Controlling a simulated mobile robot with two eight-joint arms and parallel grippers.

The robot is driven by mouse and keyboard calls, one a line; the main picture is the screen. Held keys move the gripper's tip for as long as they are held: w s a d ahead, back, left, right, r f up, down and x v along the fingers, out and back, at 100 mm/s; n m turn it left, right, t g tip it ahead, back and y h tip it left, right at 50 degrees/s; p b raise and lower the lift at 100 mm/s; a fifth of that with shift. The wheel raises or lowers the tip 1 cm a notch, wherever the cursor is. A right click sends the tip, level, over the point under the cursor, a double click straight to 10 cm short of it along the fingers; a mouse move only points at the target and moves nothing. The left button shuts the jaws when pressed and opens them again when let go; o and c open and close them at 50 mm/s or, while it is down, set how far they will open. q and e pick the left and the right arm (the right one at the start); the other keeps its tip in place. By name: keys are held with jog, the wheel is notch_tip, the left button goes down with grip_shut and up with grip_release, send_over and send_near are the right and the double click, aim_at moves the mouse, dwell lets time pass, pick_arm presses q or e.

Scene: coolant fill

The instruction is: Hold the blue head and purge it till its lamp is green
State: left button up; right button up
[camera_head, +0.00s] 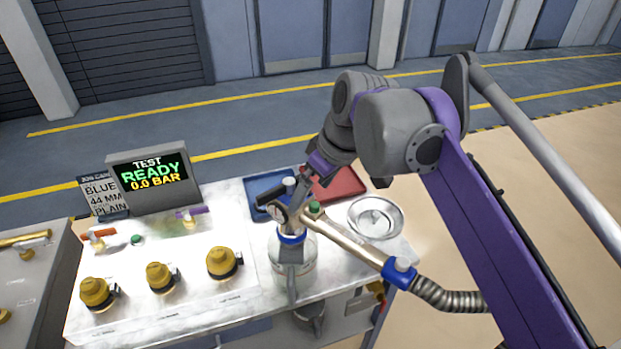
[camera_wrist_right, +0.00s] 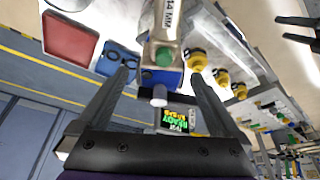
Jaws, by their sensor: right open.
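The filling head (camera_head: 345,238) is a pale metal bar with a blue collar (camera_head: 291,238), a round gauge and a green lamp or button (camera_head: 314,208). It stands over a clear bottle (camera_head: 294,266), and its blue-ringed end joins a grey hose. In the wrist view the head (camera_wrist_right: 167,25) shows "44 MM", and its green round part (camera_wrist_right: 164,56) is clear. My right gripper (camera_head: 300,192) is at the head's upper end. In the wrist view the open jaws (camera_wrist_right: 155,80) have the head's end between or just beyond the tips; contact cannot be told.
The display (camera_head: 152,180) reads TEST READY 0.0 BAR. A card (camera_head: 101,194) reads BLUE 44 MM PLAIN. Several yellow couplings (camera_head: 160,276) stand on the left. A blue tray (camera_head: 256,188), red tray (camera_head: 345,184) and metal dish (camera_head: 376,217) lie around the head.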

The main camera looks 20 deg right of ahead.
aim_at(300, 215)
jog(key=f, duration=0.2)
jog(key=shift+a+f, duration=0.3)
jog(key=shift+f, duration=0.05)
pick_arm(q)
jog(key=shift+s+f+b, duration=0.3)
jog(key=shift+s+f, duration=0.1)
jog(key=shift+f, duration=0.05)
pick_arm(e)
jog(key=x, duration=0.7)
jog(key=shift+w+r, duration=0.1)
jog(key=shift+w, duration=0.05)
grip_shut()
pick_arm(q)
jog(key=shift+c, duration=0.3)
grip_shut()
dwell(1.2)
